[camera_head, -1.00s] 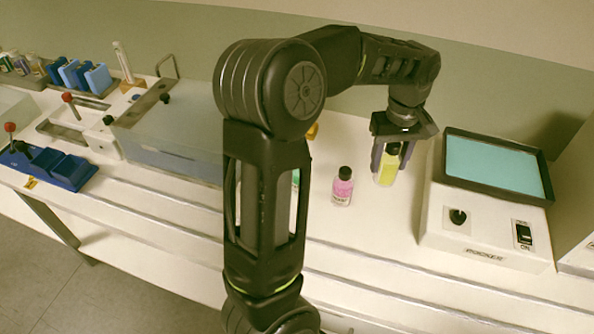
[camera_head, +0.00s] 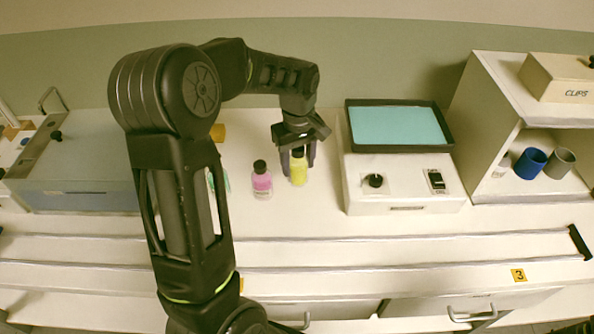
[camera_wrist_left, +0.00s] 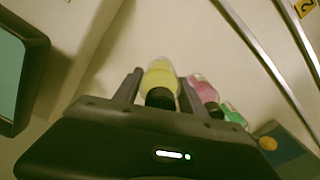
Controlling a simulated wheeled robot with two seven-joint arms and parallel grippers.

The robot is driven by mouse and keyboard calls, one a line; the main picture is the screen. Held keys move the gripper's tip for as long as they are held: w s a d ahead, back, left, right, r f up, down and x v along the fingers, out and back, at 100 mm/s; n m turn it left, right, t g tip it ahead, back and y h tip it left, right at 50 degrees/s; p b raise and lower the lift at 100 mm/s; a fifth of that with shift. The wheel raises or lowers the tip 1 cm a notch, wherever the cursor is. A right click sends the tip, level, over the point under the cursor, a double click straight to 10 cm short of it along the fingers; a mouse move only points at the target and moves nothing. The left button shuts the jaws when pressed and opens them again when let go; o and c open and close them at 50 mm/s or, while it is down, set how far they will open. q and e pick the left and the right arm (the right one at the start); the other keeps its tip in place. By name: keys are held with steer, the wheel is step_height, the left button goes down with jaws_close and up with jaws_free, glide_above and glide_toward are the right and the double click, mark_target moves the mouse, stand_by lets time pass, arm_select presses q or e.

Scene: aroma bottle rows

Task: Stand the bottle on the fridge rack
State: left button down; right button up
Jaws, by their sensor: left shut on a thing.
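A yellow bottle with a black cap (camera_head: 299,170) is between the fingers of my left gripper (camera_head: 298,155), close to the bench top and about upright. In the left wrist view the yellow bottle (camera_wrist_left: 161,78) sits between the two fingers (camera_wrist_left: 160,85), which are shut on it. Whether its base touches the bench I cannot tell. A pink bottle with a black cap (camera_head: 262,181) stands just left of it. No fridge rack can be made out. My right gripper is not in view.
A teal-topped rocker device (camera_head: 403,182) stands right of the gripper. A white shelf unit (camera_head: 515,120) holds blue and grey cups (camera_head: 530,163) and a clips box (camera_head: 560,78). A green bottle (camera_wrist_left: 234,115) is beyond the pink one. A grey box (camera_head: 80,170) stands left.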

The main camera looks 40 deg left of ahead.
mark_target(298, 173)
arm_select(q)
steer(key=shift+f, duration=1.85)
steer(key=shift+f, duration=0.15)
steer(key=c, duration=0.7)
jaws_free()
steer(key=shift+o, duration=0.2)
step_height(298, 173, up, 12)
steer(key=shift+r, duration=0.15)
steer(key=shift+c, duration=0.3)
